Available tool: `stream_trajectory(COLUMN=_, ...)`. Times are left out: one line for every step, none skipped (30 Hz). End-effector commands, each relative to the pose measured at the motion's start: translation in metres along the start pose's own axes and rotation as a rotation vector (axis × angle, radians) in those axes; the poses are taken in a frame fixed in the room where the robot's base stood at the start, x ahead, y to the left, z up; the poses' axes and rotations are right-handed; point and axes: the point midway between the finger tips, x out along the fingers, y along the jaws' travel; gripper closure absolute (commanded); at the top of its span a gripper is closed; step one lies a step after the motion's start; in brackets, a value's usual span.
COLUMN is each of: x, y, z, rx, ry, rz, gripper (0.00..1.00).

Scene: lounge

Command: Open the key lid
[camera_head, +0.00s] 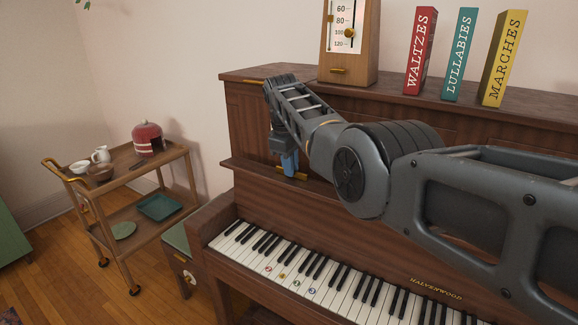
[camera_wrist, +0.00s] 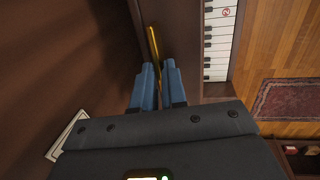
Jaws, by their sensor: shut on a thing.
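The upright piano's keys (camera_head: 300,266) are exposed. The brown key lid (camera_head: 330,212) stands raised behind them, steeply tilted. A thin brass handle (camera_head: 301,176) is near its upper edge, and in the wrist view the brass bar (camera_wrist: 153,45) runs in between the fingertips. My gripper (camera_head: 290,163) points down at the handle with its blue fingers. In the wrist view my gripper (camera_wrist: 159,68) is shut on the handle, with a narrow gap between the fingers. My arm hides the right part of the lid's upper edge.
A wooden metronome (camera_head: 350,60) and three upright books, red (camera_head: 420,50), teal (camera_head: 460,55) and yellow (camera_head: 502,60), stand on the piano top (camera_head: 240,75). A trolley (camera_head: 130,197) with dishes and a green stool (camera_head: 177,240) are at left. Wood floor lies between.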

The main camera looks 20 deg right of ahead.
Motion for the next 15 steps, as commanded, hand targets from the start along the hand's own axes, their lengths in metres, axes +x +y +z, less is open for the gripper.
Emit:
stream_trajectory(x=0.0042, y=-0.0009, z=0.0012, rx=0.000, ry=-0.003, rz=-0.002, gripper=1.00)
stream_trajectory(x=0.0043, y=-0.0009, z=0.0013, rx=0.000, ry=-0.003, rz=-0.002, gripper=1.00)
stream_trajectory(x=0.0045, y=-0.0009, z=0.0013, rx=0.000, ry=-0.003, rz=-0.002, gripper=1.00)
stream_trajectory(x=0.0046, y=-0.0010, z=0.0014, rx=0.000, ry=-0.003, rz=-0.002, gripper=1.00)
stream_trajectory(x=0.0047, y=-0.0010, z=0.0014, rx=0.000, ry=-0.004, rz=-0.002, gripper=1.00)
stream_trajectory(x=0.0049, y=-0.0011, z=0.0014, rx=0.000, ry=-0.004, rz=-0.002, gripper=1.00)
stream_trajectory(x=0.0050, y=-0.0011, z=0.0015, rx=0.000, ry=-0.004, rz=-0.002, gripper=1.00)
stream_trajectory(x=0.0051, y=-0.0011, z=0.0015, rx=0.000, ry=-0.004, rz=-0.002, gripper=1.00)
stream_trajectory(x=0.0052, y=-0.0012, z=0.0015, rx=0.000, ry=-0.004, rz=-0.002, gripper=1.00)
stream_trajectory(x=0.0053, y=-0.0012, z=0.0016, rx=0.000, ry=-0.004, rz=-0.002, gripper=1.00)
stream_trajectory(x=0.0054, y=-0.0012, z=0.0016, rx=0.000, ry=-0.004, rz=-0.002, gripper=1.00)
stream_trajectory(x=0.0055, y=-0.0012, z=0.0017, rx=0.000, ry=-0.004, rz=-0.002, gripper=1.00)
stream_trajectory(x=0.0056, y=-0.0013, z=0.0017, rx=0.000, ry=-0.004, rz=-0.002, gripper=1.00)
stream_trajectory(x=0.0057, y=-0.0013, z=0.0018, rx=0.000, ry=-0.005, rz=-0.002, gripper=0.85)
stream_trajectory(x=0.0055, y=-0.0013, z=0.0017, rx=0.000, ry=-0.004, rz=-0.003, gripper=0.82)
